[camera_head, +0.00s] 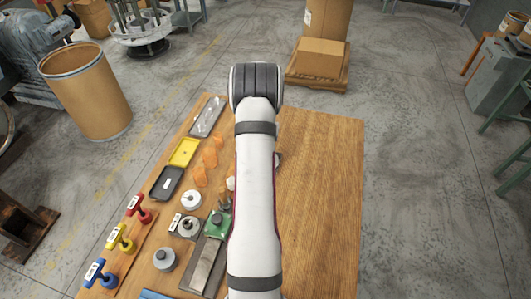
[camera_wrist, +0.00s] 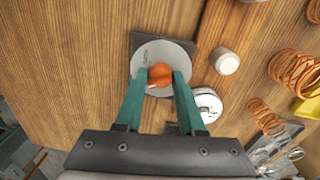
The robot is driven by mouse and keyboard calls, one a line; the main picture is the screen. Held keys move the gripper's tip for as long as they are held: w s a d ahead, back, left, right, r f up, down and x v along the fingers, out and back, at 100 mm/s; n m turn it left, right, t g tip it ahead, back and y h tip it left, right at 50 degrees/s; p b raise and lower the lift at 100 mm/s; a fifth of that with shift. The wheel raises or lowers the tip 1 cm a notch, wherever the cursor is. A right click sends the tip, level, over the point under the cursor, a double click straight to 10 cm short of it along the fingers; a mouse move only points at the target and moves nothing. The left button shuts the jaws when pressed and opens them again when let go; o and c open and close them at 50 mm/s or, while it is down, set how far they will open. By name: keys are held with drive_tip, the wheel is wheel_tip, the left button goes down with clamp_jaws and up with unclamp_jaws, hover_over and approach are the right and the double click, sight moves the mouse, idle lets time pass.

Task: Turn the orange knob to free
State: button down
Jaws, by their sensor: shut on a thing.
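The orange knob (camera_wrist: 159,76) sits at the middle of a pale round dial (camera_wrist: 145,58) with small print on it. The dial is on a dark square base (camera_wrist: 137,40) on the wooden table. My gripper (camera_wrist: 158,80) has its two green fingers on either side of the knob and is shut on it. A small pale mark shows on the knob's near side. The dial's lettering is too small to read. In the head view my white arm covers the knob and the dial.
A white cylinder (camera_wrist: 225,61) and a round metal part (camera_wrist: 207,104) stand close to the right of the dial in the wrist view. Orange springs (camera_wrist: 293,70) lie farther right. Red, yellow and blue handles (camera_head: 141,213) line the table's left side. The table's right half (camera_head: 320,200) is clear.

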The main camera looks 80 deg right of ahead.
drive_tip(key=shift+w+r+n, duration=0.1)
drive_tip(key=shift+w+n, duration=0.1)
drive_tip(key=shift+n, duration=0.4)
drive_tip(key=c, duration=0.5)
unclamp_jaws()
drive_tip(key=shift+s, duration=0.1)
drive_tip(key=shift+c, duration=0.2)
wheel_tip(320, 180, up, 16)
drive_tip(key=shift+w, duration=0.4)
drive_tip(key=shift+a, duration=0.1)
